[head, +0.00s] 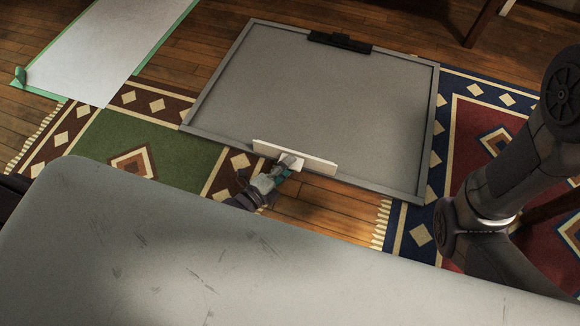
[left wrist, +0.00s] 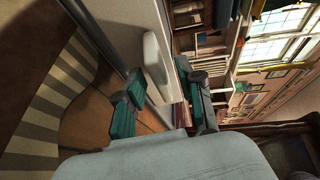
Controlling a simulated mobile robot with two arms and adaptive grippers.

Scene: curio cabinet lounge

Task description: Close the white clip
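The white clip (head: 320,161) is a long, thin bar standing along the near edge of a grey framed board (head: 320,90). A small white tab sticks out toward me at its middle. My left gripper (head: 286,167) is at this tab, on the near side of the board. In the left wrist view the teal-padded fingers of my left gripper (left wrist: 158,91) are apart. A pale piece of the clip (left wrist: 156,62) shows at the gap between them; I cannot tell whether they touch it. How far the clip's jaw is open is unclear. My right gripper is not in view.
A black clip (head: 340,42) sits on the board's far edge. Patterned rugs (head: 135,150) lie on the wooden floor around the board. A white sheet with green edging (head: 100,45) lies at the upper left. Dark furniture legs (head: 482,22) stand at the back.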

